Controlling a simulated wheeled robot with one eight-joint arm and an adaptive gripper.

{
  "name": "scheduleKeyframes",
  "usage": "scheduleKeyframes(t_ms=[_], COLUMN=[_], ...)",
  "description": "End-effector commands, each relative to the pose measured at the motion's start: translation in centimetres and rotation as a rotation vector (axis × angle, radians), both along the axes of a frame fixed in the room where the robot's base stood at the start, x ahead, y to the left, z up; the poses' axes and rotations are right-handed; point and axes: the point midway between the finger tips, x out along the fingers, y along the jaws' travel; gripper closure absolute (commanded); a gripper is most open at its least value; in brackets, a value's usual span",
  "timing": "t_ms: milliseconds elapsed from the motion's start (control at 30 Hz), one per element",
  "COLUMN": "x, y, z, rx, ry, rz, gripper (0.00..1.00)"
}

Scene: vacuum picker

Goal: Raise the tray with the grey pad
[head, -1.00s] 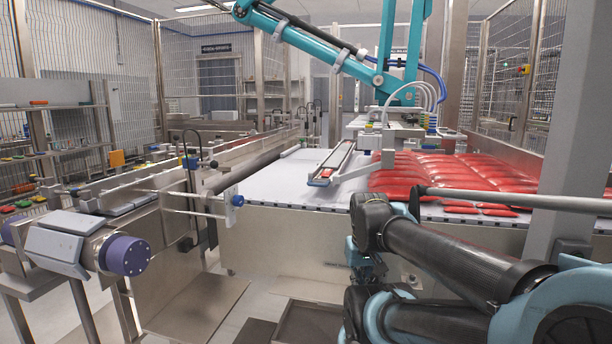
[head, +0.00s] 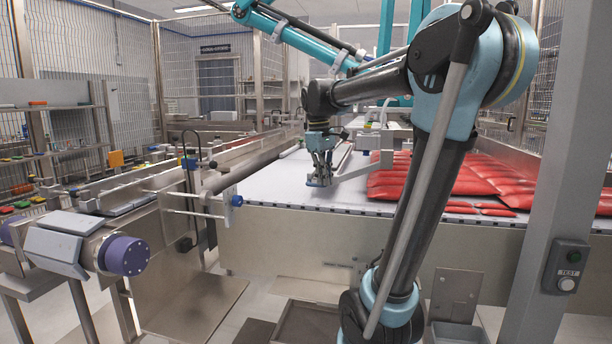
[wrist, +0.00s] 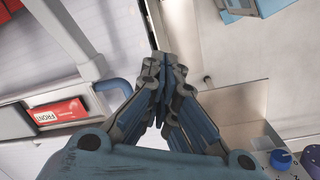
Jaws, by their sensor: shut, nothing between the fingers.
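A narrow pale tray (head: 340,160) hangs below the vacuum picker over the white belt, mostly hidden behind my gripper. In the wrist view, the tray (wrist: 48,94) holds a red card marked FRONT (wrist: 57,112). A blue-grey bent piece (wrist: 115,86) sits at the tray's end; I cannot tell if it is the grey pad. My gripper (head: 319,183) points down in front of the tray's near end, above the belt's near edge. In the wrist view, its fingers (wrist: 160,57) meet at the tips, shut and empty, beside the bent piece and apart from it.
Red pouches (head: 480,180) cover the right of the white belt (head: 270,185). A steel conveyor with a blue knob (head: 237,200) stands at left, with a purple-capped roller (head: 125,255) in front. A grey post with a TEST button (head: 567,284) stands at right. The belt's left part is bare.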

Motion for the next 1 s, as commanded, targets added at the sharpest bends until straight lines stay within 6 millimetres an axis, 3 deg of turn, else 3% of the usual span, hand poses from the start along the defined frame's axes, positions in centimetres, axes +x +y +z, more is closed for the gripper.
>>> scheduleKeyframes(t_ms=[200, 500, 700, 867, 1000], x=[6.2, 13.4, 15.8, 16.4, 16.3], y=[3.5, 8.6, 10.7, 11.2, 10.9], z=[3.8, 6.8, 7.5, 7.4, 6.2], rx=[-0.037, -0.083, -0.1, -0.103, -0.104], ry=[0.058, 0.137, 0.168, 0.176, 0.176], rz=[0.172, 0.39, 0.471, 0.492, 0.492], gripper=[1.0, 1.0, 1.0, 1.0, 1.0])
